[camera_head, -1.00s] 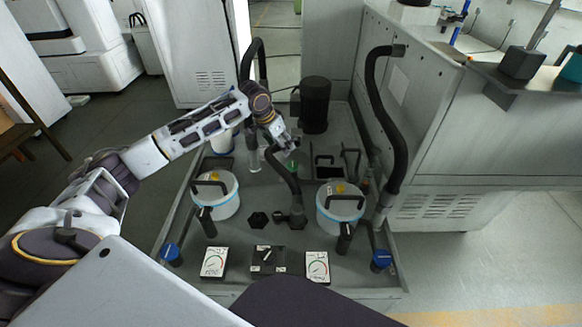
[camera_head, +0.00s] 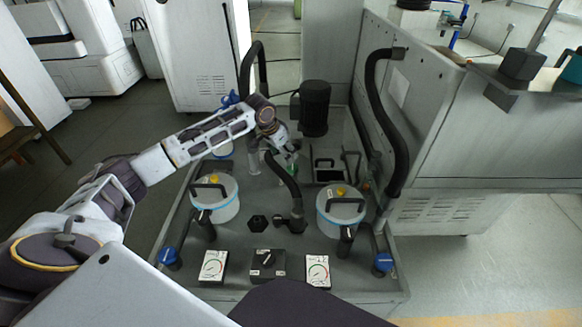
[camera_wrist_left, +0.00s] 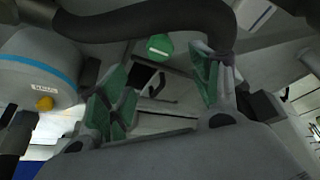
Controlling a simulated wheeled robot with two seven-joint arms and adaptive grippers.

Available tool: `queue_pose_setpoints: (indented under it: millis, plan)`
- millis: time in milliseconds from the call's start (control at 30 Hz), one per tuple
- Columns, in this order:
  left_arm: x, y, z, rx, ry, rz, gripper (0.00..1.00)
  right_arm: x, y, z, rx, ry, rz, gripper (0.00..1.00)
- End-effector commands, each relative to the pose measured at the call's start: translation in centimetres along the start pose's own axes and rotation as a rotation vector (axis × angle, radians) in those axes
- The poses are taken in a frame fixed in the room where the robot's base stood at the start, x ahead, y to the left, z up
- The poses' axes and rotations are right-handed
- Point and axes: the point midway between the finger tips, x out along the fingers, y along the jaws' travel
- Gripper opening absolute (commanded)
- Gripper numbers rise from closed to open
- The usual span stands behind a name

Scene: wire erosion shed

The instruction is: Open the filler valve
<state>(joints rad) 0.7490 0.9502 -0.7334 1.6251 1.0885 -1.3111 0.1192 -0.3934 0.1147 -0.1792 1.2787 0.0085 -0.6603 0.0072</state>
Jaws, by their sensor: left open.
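My left gripper (camera_head: 286,152) hangs over the middle of the grey tank tray, by the curved black hose. In the left wrist view its two green-padded fingers (camera_wrist_left: 162,62) are spread apart with nothing between them. A round green knob or cap (camera_wrist_left: 160,46) with a pale mark shows beyond them, between the fingertips in that view and apart from them. Blue valve knobs stand at the tray's front left (camera_head: 168,257) and front right (camera_head: 383,262). I cannot read which part is the filler valve. My right gripper is out of view.
Two white canisters, left (camera_head: 215,198) and right (camera_head: 340,208), flank the black hose (camera_head: 284,176). A black motor (camera_head: 314,107) stands behind. Gauges (camera_head: 213,266) and a black switch box (camera_head: 267,263) line the front. A tall black hose (camera_head: 385,125) rises at right.

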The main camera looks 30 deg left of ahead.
Motion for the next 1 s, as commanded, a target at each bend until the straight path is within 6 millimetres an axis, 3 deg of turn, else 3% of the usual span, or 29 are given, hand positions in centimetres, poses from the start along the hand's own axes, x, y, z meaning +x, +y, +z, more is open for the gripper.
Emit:
queue_pose_setpoints:
  millis: [300, 600, 1000]
  plan:
    - [4.4, 0.0, 0.0, -0.001, -0.001, 0.0, 0.64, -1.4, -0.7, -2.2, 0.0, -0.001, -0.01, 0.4]
    - [8.1, 0.0, 0.0, 0.0, 0.0, 0.0, 0.64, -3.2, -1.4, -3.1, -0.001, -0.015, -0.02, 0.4]
    - [9.9, 0.0, 0.0, 0.0, 0.001, -0.001, 0.64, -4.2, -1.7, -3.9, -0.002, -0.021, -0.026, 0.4]
